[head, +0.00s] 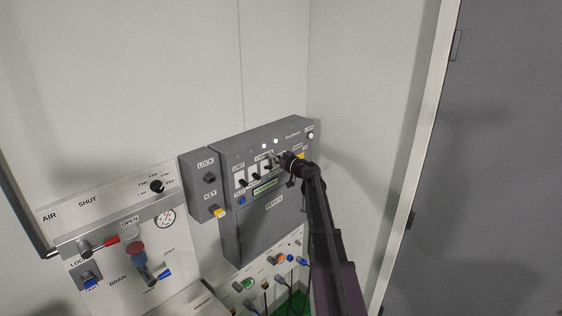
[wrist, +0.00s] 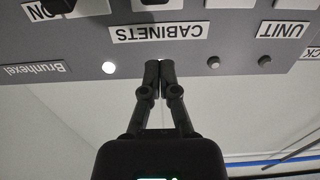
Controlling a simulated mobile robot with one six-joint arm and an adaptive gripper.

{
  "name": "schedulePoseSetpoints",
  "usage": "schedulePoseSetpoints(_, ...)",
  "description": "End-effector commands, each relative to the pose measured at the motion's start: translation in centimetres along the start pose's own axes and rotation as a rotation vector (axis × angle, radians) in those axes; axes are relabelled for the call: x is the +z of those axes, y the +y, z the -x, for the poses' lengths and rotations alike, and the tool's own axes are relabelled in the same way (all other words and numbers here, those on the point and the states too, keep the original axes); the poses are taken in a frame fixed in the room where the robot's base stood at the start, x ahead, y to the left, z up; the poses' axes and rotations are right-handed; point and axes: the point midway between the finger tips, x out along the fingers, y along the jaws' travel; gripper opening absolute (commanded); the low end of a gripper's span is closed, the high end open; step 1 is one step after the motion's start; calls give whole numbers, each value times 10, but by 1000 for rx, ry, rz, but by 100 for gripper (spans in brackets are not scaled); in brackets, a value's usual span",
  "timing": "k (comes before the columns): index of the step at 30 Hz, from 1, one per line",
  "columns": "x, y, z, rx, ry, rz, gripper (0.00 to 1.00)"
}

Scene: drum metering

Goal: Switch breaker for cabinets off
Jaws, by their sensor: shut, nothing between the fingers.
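My gripper (wrist: 159,68) is shut and empty, its fingertips in front of the grey breaker panel (wrist: 195,40), close to the edge of the CABINETS label (wrist: 160,32). The wrist view is upside down. A white switch plate with a dark toggle (wrist: 153,4) shows at the top edge above that label, mostly cut off, so its position cannot be told. In the head view my gripper (head: 281,158) is at the upper right part of the breaker box (head: 228,150), and covers part of the switch row. A black toggle (head: 257,177) stands left of it.
A lit white lamp (wrist: 109,67) and a dark lamp (wrist: 213,62) flank the fingers. The UNIT label (wrist: 282,30) is beside CABINETS. Left are the LOCK/KEY box (head: 203,178) and the air panel (head: 110,215). Sockets (head: 272,262) are below; a wall (head: 365,120) is close right.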

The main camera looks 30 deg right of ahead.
Motion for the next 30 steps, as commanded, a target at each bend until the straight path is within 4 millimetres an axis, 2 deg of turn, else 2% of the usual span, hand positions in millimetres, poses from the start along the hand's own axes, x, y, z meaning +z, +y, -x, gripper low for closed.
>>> schedulePoseSetpoints(1,0,2,-10,-1,0,0,0)
schedulePoseSetpoints(5,0,1,-31,-2,0,0,0)
schedulePoseSetpoints(7,10,0,-25,0,0,0,0)
schedulePoseSetpoints(15,29,-1,-18,-1,0,0,0)
schedulePoseSetpoints(30,38,-1,-14,-1,0,0,0)
